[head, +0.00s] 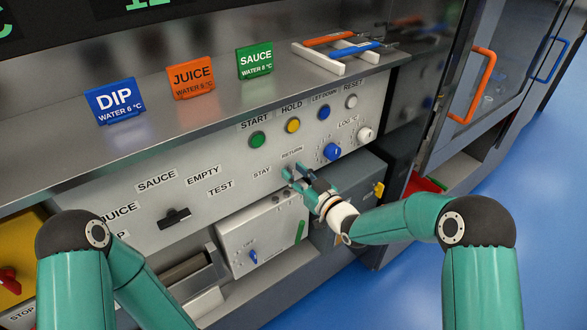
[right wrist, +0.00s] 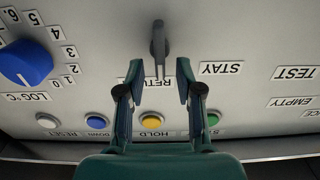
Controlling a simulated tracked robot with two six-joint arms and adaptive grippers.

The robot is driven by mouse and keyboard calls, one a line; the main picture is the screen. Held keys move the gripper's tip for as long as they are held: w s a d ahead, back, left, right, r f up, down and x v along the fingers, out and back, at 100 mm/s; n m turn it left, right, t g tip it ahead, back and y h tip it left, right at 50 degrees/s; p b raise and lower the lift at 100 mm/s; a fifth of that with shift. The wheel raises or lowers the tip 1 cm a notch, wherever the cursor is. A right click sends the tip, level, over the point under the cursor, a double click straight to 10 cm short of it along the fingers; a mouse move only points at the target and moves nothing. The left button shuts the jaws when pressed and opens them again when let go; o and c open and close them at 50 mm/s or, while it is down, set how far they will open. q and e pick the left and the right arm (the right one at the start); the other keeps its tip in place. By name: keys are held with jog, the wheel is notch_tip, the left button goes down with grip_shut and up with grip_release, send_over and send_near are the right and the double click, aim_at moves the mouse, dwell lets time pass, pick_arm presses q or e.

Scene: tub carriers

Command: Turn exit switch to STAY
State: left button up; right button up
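The exit switch (right wrist: 158,45) is a small grey lever on the steel panel in the right wrist view, which shows the panel upside down. Its end points at the RETURN label (right wrist: 160,82), partly covering it. The STAY label (right wrist: 220,68) is to the right there. My right gripper (right wrist: 158,75) is open, with one fingertip on each side of the lever's end and a gap to each. In the head view my right gripper (head: 296,174) is at the panel below RETURN and hides the switch. My left arm shows at the lower left, but its gripper is out of view.
Green, yellow, blue and white buttons (head: 292,125) run above the switch, with a blue knob (head: 332,151) to its right. A black selector (head: 173,217) is left. Below, a white box (head: 262,240) juts out. A shelf above holds DIP (head: 115,101), JUICE and SAUCE signs.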

jog(key=shift+w+a, duration=0.25)
jog(key=shift+w, duration=0.1)
grip_shut()
